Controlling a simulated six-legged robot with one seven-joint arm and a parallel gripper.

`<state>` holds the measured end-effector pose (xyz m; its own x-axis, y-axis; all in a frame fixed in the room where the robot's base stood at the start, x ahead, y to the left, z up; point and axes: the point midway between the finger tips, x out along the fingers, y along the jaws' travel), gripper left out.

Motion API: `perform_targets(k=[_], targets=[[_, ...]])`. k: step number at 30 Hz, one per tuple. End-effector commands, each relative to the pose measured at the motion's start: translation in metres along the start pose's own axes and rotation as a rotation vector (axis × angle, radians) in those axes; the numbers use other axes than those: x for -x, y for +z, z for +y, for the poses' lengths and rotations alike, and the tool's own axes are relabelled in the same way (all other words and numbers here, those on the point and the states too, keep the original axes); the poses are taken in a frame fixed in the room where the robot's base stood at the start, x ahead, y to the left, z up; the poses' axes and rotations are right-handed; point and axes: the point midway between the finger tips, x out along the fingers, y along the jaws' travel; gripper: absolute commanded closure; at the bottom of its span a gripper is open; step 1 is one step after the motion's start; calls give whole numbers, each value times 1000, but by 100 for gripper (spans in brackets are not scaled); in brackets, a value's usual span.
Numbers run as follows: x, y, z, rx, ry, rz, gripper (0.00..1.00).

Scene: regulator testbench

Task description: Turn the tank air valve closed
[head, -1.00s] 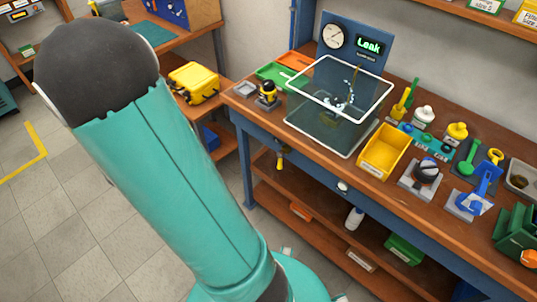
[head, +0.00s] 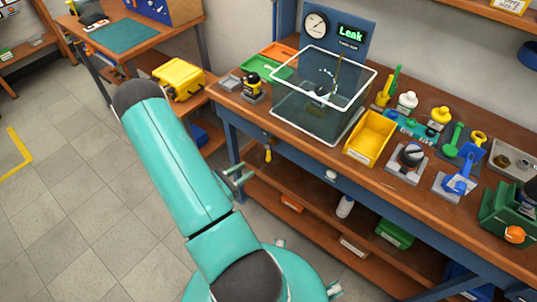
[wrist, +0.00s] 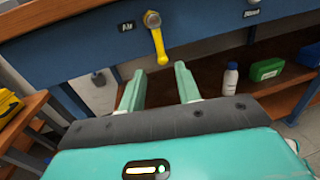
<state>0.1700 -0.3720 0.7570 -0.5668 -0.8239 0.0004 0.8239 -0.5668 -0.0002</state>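The tank air valve (wrist: 157,40) is a yellow lever on a round pivot, on the blue bench front beside a label reading AIR. Its handle hangs down, slightly tilted. In the head view the yellow valve handle (head: 268,155) shows under the bench edge, below the water tank (head: 318,118). My gripper (wrist: 160,84) is open and empty in the wrist view. Its two green fingers point toward the bench front, with the lever's lower end just beyond and between them, apart from them. In the head view my gripper (head: 238,178) is left of and below the valve handle.
A gauge panel (head: 338,32) behind the tank displays Leak. A white knob (wrist: 252,3) is on the bench front to the right. The lower shelf holds a white bottle (wrist: 230,80) and a green box (wrist: 267,69). A side table (wrist: 22,120) stands at left.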

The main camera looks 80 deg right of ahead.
Motion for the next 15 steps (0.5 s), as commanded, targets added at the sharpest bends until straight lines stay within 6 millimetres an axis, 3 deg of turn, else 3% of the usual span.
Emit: perform_targets(k=[15], targets=[[-99, 0, -1, -2, -5, 0, 67]])
